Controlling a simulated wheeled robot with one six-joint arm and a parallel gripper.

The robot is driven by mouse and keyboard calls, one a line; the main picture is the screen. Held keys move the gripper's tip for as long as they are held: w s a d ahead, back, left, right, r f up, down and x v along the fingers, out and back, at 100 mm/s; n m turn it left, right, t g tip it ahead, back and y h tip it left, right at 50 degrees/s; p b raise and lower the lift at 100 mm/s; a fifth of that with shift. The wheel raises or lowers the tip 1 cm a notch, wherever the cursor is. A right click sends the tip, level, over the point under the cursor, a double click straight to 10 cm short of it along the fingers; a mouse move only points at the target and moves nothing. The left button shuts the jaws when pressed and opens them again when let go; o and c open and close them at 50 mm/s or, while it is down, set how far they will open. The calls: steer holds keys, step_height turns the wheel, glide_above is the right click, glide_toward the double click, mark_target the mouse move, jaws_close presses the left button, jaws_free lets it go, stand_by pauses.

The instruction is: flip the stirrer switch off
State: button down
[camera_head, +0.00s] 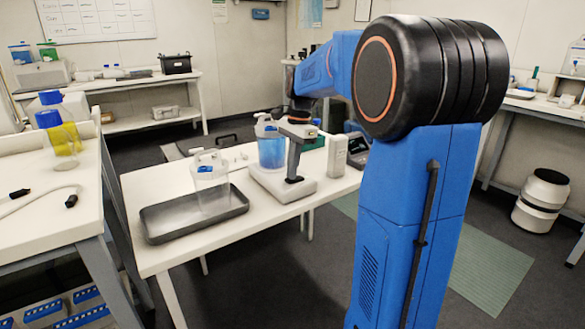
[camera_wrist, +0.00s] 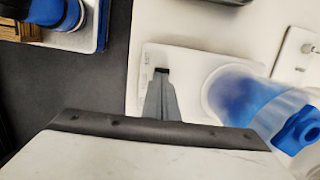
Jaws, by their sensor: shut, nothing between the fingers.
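The stirrer (camera_head: 306,188) is a flat white unit on the white table. A clear vessel of blue liquid (camera_head: 271,150) stands on it. In the wrist view the pale stirrer (camera_wrist: 205,62) lies under my gripper, with the blue vessel (camera_wrist: 240,92) to the right. My gripper (camera_head: 293,179) points down over the front part of the stirrer, its fingers together and empty. The fingertips (camera_wrist: 161,71) are close to the housing; I cannot tell whether they touch it. The switch cannot be made out, so its position does not show.
A dark tray (camera_head: 163,225) with a clear jug (camera_head: 209,176) stands to the left of the stirrer. A white box (camera_head: 337,152) and a dark device (camera_head: 357,145) stand to the right. Another bench with a yellow bottle (camera_head: 65,138) is at the left.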

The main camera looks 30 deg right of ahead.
mark_target(301, 177)
steer(key=shift+a+f+h, duration=0.2)
steer(key=shift+f+h, duration=0.05)
steer(key=shift+h, duration=0.15)
steer(key=shift+d, duration=0.15)
steer(key=shift+d+r, duration=0.1)
steer(key=shift+d, duration=0.65)
steer(key=shift+r, duration=0.1)
step_height(301, 177, up, 14)
steer(key=d, duration=0.2)
stand_by(0.7)
